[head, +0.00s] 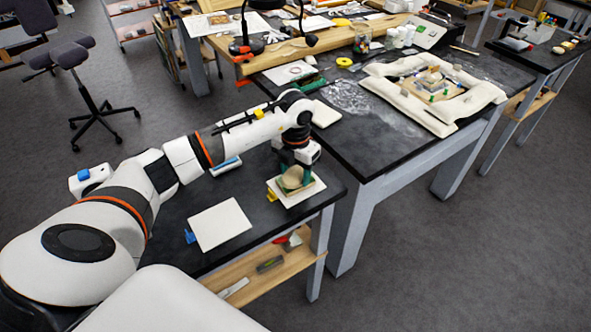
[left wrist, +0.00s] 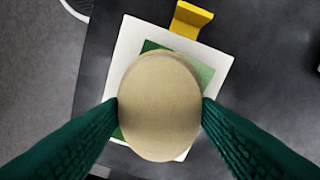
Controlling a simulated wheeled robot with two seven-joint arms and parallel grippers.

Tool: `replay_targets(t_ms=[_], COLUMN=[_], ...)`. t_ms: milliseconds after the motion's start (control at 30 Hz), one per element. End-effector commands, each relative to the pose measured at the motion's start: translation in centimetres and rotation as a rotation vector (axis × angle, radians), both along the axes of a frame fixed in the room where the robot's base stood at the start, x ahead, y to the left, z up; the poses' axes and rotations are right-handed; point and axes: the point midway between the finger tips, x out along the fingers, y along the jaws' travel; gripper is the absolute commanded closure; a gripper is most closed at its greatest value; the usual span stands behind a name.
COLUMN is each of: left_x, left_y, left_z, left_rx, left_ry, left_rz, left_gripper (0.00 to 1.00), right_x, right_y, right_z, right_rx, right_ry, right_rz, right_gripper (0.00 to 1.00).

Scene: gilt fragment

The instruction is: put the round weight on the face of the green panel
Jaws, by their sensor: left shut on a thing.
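The round weight (left wrist: 160,108) is a tan, rounded disc. In the left wrist view it sits between the two dark green fingers of my left gripper (left wrist: 160,112), which touch it on both sides. In the head view my left gripper (head: 293,178) points down with the weight (head: 292,181) between its fingers. The green panel (left wrist: 200,72) lies below the weight on a white square sheet (left wrist: 125,50), mostly covered by it. I cannot tell whether the weight touches the panel's face. My right gripper is not in view.
A yellow block (left wrist: 190,18) stands at the white sheet's edge. A second white square (head: 220,224) with a blue block (head: 190,236) lies to the left on the same dark table. A larger dark table (head: 385,150) with a padded cream frame (head: 440,122) adjoins on the right.

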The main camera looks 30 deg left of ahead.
Motion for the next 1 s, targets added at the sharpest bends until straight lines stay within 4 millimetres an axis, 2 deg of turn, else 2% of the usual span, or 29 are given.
replay_targets(t_ms=[100,133,267,533,667,767,1000], left_x=[0.0,0.0,0.0,0.0,0.1,0.1,0.1], left_y=[0.0,0.0,0.0,0.0,0.0,0.0,0.0], left_z=[-0.3,-0.4,-0.2,-0.1,0.6,2.2,7.4], left_rx=[0.000,0.000,0.000,0.000,0.000,0.001,0.000], left_ry=[-0.002,0.000,0.000,0.000,-0.002,-0.005,-0.006], left_rz=[0.000,0.000,0.000,0.000,0.000,0.000,0.001], left_gripper=[0.78,0.44,0.23,0.23,0.23,0.23,0.23], right_x=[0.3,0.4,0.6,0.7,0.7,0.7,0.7], right_y=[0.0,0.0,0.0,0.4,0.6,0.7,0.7], right_z=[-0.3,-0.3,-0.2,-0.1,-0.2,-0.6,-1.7], right_rx=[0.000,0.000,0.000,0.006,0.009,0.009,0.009], right_ry=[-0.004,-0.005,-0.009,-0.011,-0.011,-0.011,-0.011], right_rz=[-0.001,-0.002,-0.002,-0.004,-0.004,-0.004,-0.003], right_gripper=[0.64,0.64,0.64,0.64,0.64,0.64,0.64])
